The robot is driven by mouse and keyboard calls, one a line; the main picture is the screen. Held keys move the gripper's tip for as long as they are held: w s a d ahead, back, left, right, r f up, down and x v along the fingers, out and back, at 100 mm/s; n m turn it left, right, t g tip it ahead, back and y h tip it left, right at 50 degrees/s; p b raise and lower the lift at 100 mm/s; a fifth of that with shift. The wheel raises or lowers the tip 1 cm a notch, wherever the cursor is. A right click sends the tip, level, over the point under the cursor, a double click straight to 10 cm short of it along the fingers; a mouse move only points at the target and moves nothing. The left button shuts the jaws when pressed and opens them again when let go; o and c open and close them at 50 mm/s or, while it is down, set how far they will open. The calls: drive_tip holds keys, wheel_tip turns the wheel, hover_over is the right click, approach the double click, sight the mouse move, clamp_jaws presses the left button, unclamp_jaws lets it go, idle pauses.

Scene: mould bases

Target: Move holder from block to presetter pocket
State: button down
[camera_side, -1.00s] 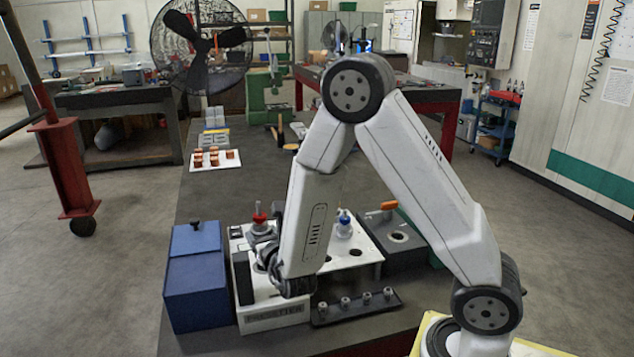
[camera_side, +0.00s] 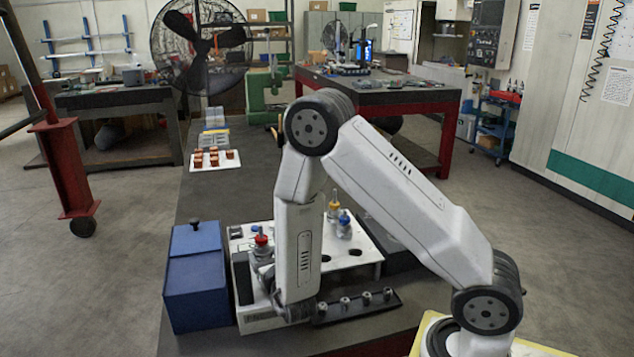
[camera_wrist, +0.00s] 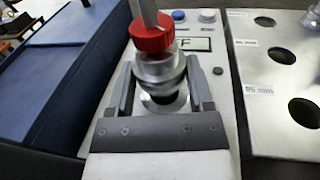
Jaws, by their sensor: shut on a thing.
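The holder with a red collar (camera_side: 261,241) is upright over the white presetter (camera_side: 265,318) at the left; it also shows in the wrist view (camera_wrist: 152,35). My gripper (camera_wrist: 160,92) is shut on the holder's metal body, one finger on each side. The holder's lower end is at the presetter's round dark pocket (camera_wrist: 165,100); I cannot tell how far it is in. The block (camera_side: 365,268) with round holes is just right of the presetter and also shows in the wrist view (camera_wrist: 270,75). In the side view my arm hides most of the gripper.
A blue box (camera_side: 196,290) stands close to the presetter's left side. Holders with blue (camera_side: 344,218) and yellow (camera_side: 333,206) collars stand on the block. A dark rack (camera_side: 355,306) with several small studs lies in front. The bench behind is clear up to a white tray (camera_side: 215,160).

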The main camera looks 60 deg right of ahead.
drive_tip(key=shift+s+f, duration=0.1)
drive_tip(key=shift+f, duration=1)
unclamp_jaws()
drive_tip(key=shift+s, duration=0.1)
drive_tip(key=shift+t, duration=0.3)
drive_tip(key=v, duration=0.3)
drive_tip(key=r+v, duration=0.1)
drive_tip(key=v, duration=0.2)
drive_tip(key=shift+s+a+r, duration=0.1)
drive_tip(key=shift+a+r, duration=0.05)
drive_tip(key=shift+a, duration=0.15)
drive_tip(key=shift+s+a+r, duration=0.3)
drive_tip(key=shift+s+a, duration=0.05)
drive_tip(key=shift+s, duration=0.25)
drive_tip(key=shift+r, duration=0.1)
